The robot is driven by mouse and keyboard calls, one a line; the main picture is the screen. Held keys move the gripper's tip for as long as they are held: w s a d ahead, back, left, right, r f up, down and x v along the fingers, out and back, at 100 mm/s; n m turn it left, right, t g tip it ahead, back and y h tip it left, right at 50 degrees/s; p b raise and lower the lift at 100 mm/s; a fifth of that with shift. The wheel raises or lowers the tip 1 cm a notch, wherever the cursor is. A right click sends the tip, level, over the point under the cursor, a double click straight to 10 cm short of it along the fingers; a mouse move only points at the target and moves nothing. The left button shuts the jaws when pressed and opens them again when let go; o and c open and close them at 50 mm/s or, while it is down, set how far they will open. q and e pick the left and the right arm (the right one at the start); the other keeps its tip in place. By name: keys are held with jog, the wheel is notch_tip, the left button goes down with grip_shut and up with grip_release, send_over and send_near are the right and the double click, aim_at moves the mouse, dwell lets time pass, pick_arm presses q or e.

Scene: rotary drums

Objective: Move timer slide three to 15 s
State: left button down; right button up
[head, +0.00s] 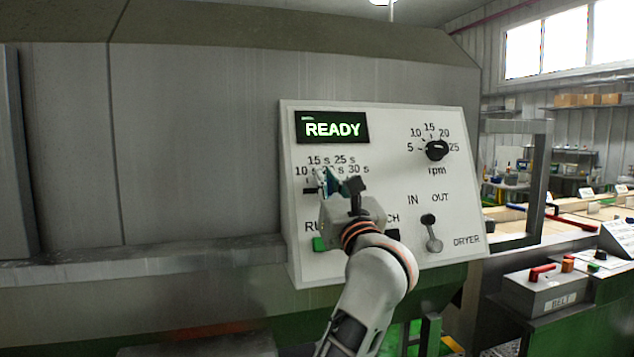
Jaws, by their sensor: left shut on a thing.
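The timer slide's dark slot (309,191) shows at its left end on the white control panel (385,125), under a scale (331,161) from 10 s to 30 s. My left gripper (334,182) is in front of the slide, shut on its knob. The gripper covers most of the knob and slot, so the exact setting is hard to tell. Teal-green and dark parts show at the fingertips. My right gripper is not in view.
A READY display (332,128) is above the scale. An rpm knob (436,151) and a DRYER lever (432,233) are to the right. A BELT box (548,292) stands lower right.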

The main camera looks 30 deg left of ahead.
pick_arm(q)
jog(key=shift+s, duration=0.1)
jog(key=c, duration=2.1)
grip_release()
jog(key=v, duration=0.7)
jog(key=shift+s+d+f, duration=0.15)
jog(key=shift+d, duration=0.05)
